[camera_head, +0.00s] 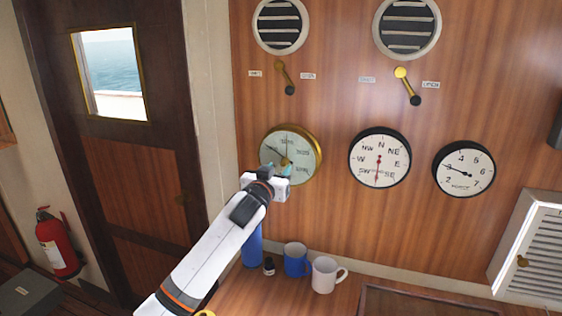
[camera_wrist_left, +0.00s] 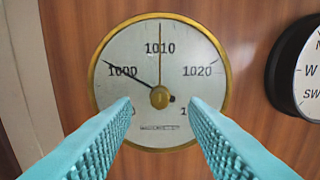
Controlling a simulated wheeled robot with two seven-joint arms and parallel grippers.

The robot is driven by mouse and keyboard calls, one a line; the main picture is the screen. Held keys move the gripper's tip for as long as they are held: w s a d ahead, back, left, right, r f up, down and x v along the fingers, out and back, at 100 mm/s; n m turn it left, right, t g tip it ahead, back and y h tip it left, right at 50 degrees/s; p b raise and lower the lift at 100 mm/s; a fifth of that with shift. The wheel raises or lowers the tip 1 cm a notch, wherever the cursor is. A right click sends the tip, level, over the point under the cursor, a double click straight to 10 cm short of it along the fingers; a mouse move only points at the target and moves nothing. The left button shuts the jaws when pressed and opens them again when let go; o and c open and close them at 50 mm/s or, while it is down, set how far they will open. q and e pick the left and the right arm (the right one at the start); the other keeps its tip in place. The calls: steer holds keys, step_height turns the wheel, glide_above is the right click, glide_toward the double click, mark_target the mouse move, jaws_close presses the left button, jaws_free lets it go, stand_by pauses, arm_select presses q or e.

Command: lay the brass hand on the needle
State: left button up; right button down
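The barometer (camera_head: 314,151) is a round brass-rimmed dial on the wood wall; its face (camera_wrist_left: 130,75) fills the middle of the left wrist view. The dark needle (camera_wrist_left: 132,73) points up-left to about 1000. The thin brass hand (camera_wrist_left: 160,50) points straight up, just by 1010, so the two stand clearly apart. A brass knob (camera_wrist_left: 160,97) sits at the dial's centre. My left gripper (camera_head: 278,170) is in front of the dial. Its teal fingers (camera_wrist_left: 161,102) are open, one on each side of the knob, with nothing between them that I can see gripped. My right gripper is out of view.
A compass dial (camera_head: 365,147) and a smaller gauge (camera_head: 455,180) hang to the right. Two vents with levers (camera_head: 285,78) are above. A blue mug (camera_head: 295,262), a white mug (camera_head: 324,277) and a blue bottle (camera_head: 252,248) stand on the counter below.

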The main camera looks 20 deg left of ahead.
mark_target(283, 163)
arm_select(q)
steer(key=shift+w+p, duration=0.3)
steer(key=shift+w, duration=1.4)
steer(key=shift+c, duration=0.2)
jaws_close()
